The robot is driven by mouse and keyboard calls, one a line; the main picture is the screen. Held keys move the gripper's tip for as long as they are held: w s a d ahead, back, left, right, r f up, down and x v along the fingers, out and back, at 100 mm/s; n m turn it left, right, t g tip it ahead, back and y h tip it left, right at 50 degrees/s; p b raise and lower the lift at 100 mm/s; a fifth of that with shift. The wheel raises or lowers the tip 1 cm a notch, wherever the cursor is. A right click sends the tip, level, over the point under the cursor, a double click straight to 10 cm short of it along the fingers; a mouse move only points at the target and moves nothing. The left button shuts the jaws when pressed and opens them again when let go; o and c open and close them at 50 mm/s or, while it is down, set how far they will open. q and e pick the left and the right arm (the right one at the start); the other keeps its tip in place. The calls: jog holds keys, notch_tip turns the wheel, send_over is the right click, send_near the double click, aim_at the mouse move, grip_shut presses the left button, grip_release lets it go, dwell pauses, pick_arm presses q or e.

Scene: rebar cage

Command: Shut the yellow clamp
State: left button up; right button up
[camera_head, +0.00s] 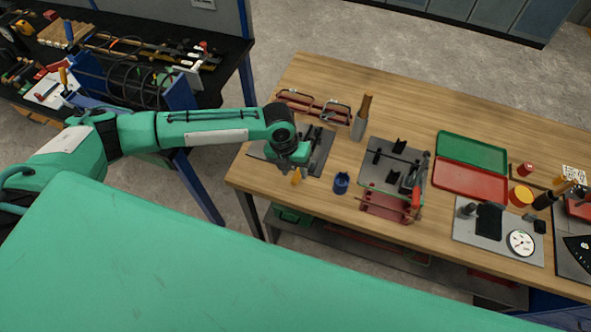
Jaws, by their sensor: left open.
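My left arm reaches in from the left, and its gripper (294,158) is over the left end of the wooden workbench, pointing down. A small yellow piece (296,177), likely part of the yellow clamp, shows just below the gripper. The rest of the clamp is hidden by the gripper or too small to make out. A dark grey plate (322,152) lies under and beside the gripper. The gripper is open; I cannot tell whether it touches the yellow piece. My right gripper is not in view.
A dark red rack (313,107) and a wood-handled brush (362,115) stand behind the gripper. A blue cup (341,183) is to its right. Further right are a fixture plate (379,179), a green tray (471,152) and a red tray (470,181).

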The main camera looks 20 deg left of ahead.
pick_arm(q)
jog(key=shift+d+f, duration=0.25)
jog(key=shift+f, duration=1.2)
jog(key=shift+c, duration=0.3)
grip_shut()
